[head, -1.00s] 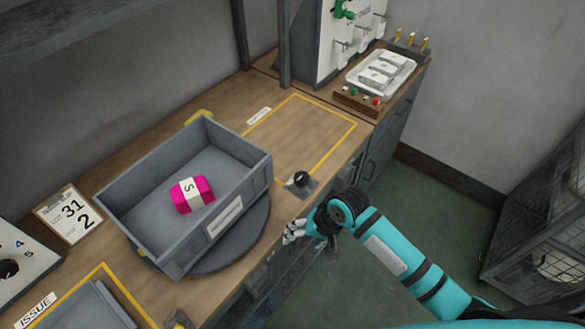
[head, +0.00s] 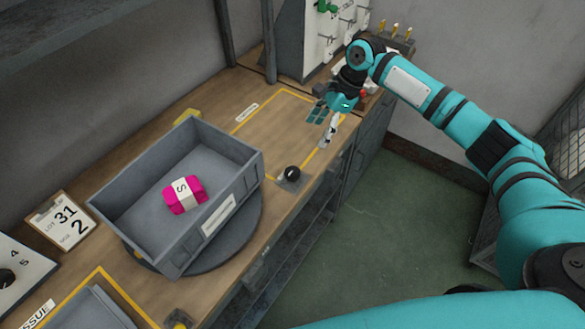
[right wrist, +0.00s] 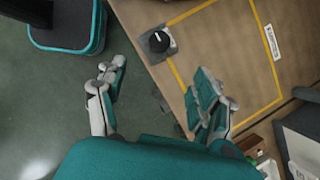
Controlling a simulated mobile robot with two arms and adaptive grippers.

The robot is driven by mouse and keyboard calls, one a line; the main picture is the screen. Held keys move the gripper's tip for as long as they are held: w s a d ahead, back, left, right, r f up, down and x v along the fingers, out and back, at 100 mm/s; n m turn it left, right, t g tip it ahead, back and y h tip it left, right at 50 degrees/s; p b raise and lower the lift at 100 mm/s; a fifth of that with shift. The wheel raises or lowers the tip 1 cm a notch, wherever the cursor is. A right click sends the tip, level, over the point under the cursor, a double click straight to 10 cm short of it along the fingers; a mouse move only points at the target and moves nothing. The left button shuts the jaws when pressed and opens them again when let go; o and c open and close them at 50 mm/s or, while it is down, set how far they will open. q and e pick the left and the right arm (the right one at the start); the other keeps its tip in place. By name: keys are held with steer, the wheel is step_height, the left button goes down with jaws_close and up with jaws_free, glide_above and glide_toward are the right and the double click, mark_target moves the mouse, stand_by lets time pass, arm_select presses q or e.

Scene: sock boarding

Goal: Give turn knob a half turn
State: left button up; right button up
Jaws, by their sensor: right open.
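A round black knob (head: 291,173) stands on a small grey plate at the front edge of the workbench, beside the yellow-outlined area. In the right wrist view the knob (right wrist: 159,40) shows near the top with a pale mark on its top. My right gripper (head: 323,124) is open and empty over the front edge, farther back along the bench than the knob and apart from it. In the right wrist view its spread fingers (right wrist: 160,84) have nothing between them. A second black knob (head: 6,278) sits on a numbered panel at the left edge. My left gripper is out of view.
A grey bin (head: 255,175) holding a pink banded bundle (head: 184,195) stands on a round turntable (head: 250,222) left of the knob. The yellow-outlined area (head: 275,122) looks empty. A wire cage (head: 572,150) stands on the right.

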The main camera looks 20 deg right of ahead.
mark_target(294, 171)
steer(key=p+x, duration=0.1)
steer(key=x, duration=1.6)
steer(key=shift+f, duration=0.15)
steer(key=shift+c, duration=0.2)
steer(key=c, duration=1.2)
